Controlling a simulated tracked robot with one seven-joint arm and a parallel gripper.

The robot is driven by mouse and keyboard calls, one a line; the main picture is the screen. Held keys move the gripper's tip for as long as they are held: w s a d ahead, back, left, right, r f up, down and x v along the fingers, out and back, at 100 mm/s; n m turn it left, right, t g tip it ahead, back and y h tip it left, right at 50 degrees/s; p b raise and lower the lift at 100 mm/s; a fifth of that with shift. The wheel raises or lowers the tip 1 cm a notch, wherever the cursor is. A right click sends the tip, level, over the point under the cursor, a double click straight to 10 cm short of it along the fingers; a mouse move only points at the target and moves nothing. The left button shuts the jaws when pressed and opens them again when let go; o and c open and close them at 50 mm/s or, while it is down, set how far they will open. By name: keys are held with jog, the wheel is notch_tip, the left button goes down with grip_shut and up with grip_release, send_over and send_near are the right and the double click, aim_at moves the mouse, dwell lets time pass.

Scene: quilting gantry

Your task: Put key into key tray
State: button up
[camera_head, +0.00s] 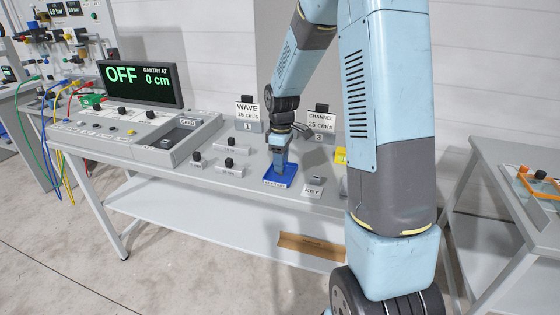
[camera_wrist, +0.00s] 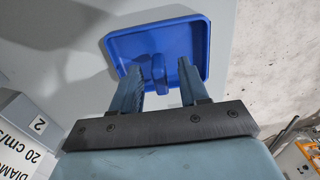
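The blue key tray (camera_head: 290,181) lies on the grey bench, and in the wrist view the tray (camera_wrist: 192,25) fills the space ahead of the fingers. My gripper (camera_head: 279,165) points down over the tray; in the wrist view its fingers (camera_wrist: 159,67) are spread apart, with their tips inside the tray's outline. A small blue piece, seemingly the key (camera_wrist: 158,70), shows between the fingers over the tray floor. There is a gap between it and the right finger; I cannot tell whether it touches the left one. The stand labelled KEY (camera_head: 313,188) is right of the tray.
WAVE (camera_head: 247,113) and CHANNEL (camera_head: 320,122) signs stand behind the tray. A control console (camera_head: 130,130) with an OFF display (camera_head: 140,83) is to the left. Small knobbed blocks (camera_head: 230,168) sit between console and tray. Another table (camera_head: 520,165) stands at the right.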

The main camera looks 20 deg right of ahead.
notch_tip(320, 180, up, 12)
jog(key=s+r+m+t, duration=0.3)
jog(key=s+r+m, duration=0.2)
jog(key=s+r, duration=0.65)
jog(key=s+m+t, duration=0.2)
jog(key=s+m, duration=0.3)
jog(key=s, duration=1.1)
jog(key=shift+s+a+f+m+t, duration=0.15)
jog(key=shift+s+m+t, duration=0.2)
jog(key=shift+m+t, duration=0.05)
